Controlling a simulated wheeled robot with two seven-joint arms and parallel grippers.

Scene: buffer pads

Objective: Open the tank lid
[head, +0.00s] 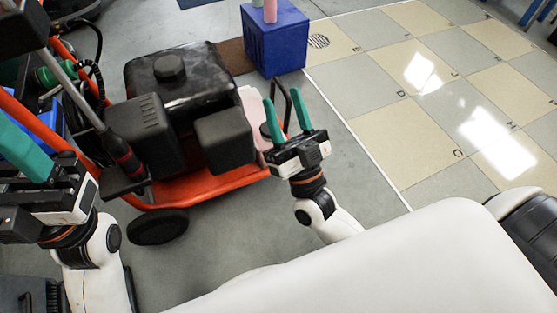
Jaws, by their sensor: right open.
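The black tank (205,88) sits on top of an orange-framed wheeled machine. Its round black lid (170,68) is seated on the upper face of the tank, to the left of the tank's middle. My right gripper (284,104) is open and empty, with teal fingers pointing up the picture. It is to the right of the machine, apart from the lid. My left gripper (24,148) is at the left edge. One teal finger shows clearly; its opening cannot be made out. Neither gripper touches the lid.
A lance with a dark red and black handle (122,152) slants across the machine's left side. Black engine housings (224,140) are below the tank. A blue box (275,40) holding pink and green pieces stands behind. Tiled floor (400,140) at the right is clear.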

